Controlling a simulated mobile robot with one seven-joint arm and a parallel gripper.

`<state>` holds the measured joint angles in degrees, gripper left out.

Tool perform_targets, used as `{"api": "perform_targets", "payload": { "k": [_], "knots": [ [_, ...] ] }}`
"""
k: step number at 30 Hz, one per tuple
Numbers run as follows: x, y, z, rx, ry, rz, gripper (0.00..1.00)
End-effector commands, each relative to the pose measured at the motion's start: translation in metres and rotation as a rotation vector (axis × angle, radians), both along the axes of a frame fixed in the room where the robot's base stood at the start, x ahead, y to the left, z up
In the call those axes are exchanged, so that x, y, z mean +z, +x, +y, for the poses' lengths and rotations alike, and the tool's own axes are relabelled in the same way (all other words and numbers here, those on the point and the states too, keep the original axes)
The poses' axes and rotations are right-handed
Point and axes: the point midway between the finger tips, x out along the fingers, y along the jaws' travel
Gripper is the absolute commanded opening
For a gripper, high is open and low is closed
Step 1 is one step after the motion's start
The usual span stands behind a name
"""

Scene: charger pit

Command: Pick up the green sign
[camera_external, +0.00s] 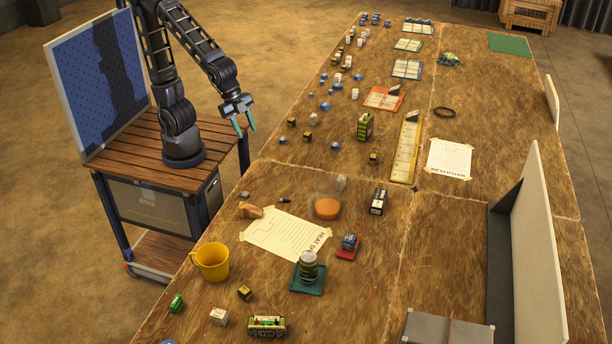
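No object shows clearly as a green sign. Green things in view are a flat green sheet (509,44) at the far right of the table, a green-edged card (408,45) at the back, an upright green and dark box (365,126) near the middle, and a small green block (176,303) at the front left. My gripper (244,125) has teal fingers that point down and stand apart. It is open and empty, just off the table's left edge, away from all of these.
The long wooden table (470,215) holds several small blocks. A yellow mug (211,262), a green square mat (308,283) under a striped jar (308,265), and an orange-filled bowl (326,206) stand in front. A tall white panel (537,250) stands at the right.

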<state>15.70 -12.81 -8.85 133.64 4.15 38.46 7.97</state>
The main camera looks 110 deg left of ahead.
Motion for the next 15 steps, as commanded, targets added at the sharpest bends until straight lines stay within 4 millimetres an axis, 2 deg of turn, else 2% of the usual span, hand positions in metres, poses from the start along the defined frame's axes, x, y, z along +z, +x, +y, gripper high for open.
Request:
{"api": "perform_targets", "payload": {
  "k": [1, 7, 15],
  "knots": [
    [-0.009, 0.007, -0.018, -0.04, 0.005, 0.006, 0.4],
    [-0.041, 0.027, -0.084, -0.194, 0.013, 0.014, 0.4],
    [-0.095, 0.034, -0.18, -0.401, 0.008, 0.029, 0.4]
  ]
}}
